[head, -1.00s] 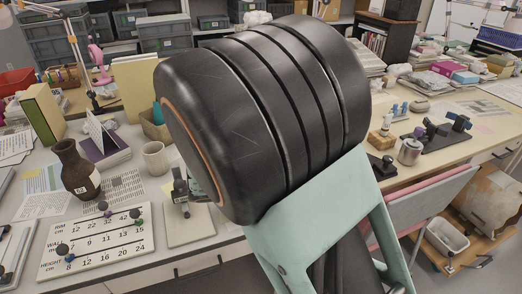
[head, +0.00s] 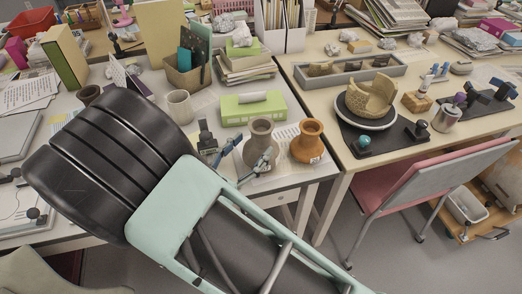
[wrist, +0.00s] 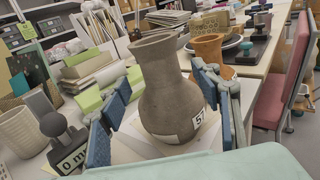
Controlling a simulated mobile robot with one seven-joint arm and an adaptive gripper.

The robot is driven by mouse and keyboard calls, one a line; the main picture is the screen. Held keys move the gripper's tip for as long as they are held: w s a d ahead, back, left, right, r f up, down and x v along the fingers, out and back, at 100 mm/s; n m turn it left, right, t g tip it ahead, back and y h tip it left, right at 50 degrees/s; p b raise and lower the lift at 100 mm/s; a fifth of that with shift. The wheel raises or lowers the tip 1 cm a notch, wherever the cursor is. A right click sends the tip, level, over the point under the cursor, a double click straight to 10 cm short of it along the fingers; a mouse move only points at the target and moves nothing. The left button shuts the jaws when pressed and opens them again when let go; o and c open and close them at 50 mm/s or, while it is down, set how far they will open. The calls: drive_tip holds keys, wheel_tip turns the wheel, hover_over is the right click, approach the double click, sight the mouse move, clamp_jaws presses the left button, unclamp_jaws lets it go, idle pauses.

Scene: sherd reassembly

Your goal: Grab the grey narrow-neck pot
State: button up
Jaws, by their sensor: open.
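The grey narrow-neck pot (head: 261,143) stands upright on the light table in the head view, left of an orange-brown pot (head: 308,141). In the wrist view the grey pot (wrist: 168,90) fills the middle, with a flared rim, round belly and a white label reading 57. My gripper (head: 247,158) is open at the pot's near side. In the wrist view its blue-padded fingers (wrist: 162,88) stand on either side of the pot's body, with a gap visible on the left; contact on the right cannot be told. The pot's lower part is partly hidden.
The orange pot (wrist: 208,50) stands close behind the right finger. A dark-knobbed gauge block (wrist: 66,140) and a pale mug (head: 180,107) are to the left. A green box (head: 252,107) lies behind. A pink chair (head: 415,185) is right of the table.

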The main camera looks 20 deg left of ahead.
sight(261, 128)
drive_tip(key=x, duration=0.5)
drive_tip(key=shift+w+d+f, duration=0.15)
clamp_jaws()
idle(0.4)
